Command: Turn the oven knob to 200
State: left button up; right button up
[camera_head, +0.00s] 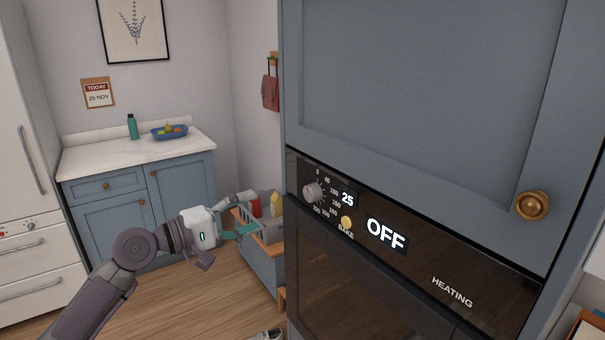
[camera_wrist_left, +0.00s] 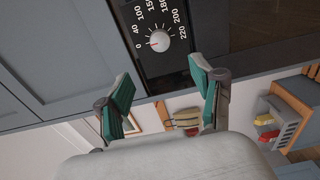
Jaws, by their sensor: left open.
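The oven knob (camera_head: 313,192) is a small round light-grey dial on the black oven panel (camera_head: 440,270). Its printed scale runs from 0 to 220. My left gripper (camera_head: 246,214) is open and empty, left of the panel and apart from the knob. In the wrist view its teal fingers (camera_wrist_left: 162,82) are spread, with the knob beyond their tips. My right gripper is not in view.
A yellow bake button (camera_head: 347,223) sits just below the knob. A blue-grey cabinet door (camera_head: 420,90) with a brass knob (camera_head: 533,205) is above the panel. A grey crate (camera_head: 265,255) with red and yellow items stands behind my left gripper. A counter (camera_head: 130,155) is at the back left.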

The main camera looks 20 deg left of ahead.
aim_at(307, 195)
pick_arm(q)
jog(key=p+x, duration=0.5)
jog(key=x, duration=0.7)
jog(key=shift+w+d, duration=0.6)
jog(key=shift+f, duration=0.1)
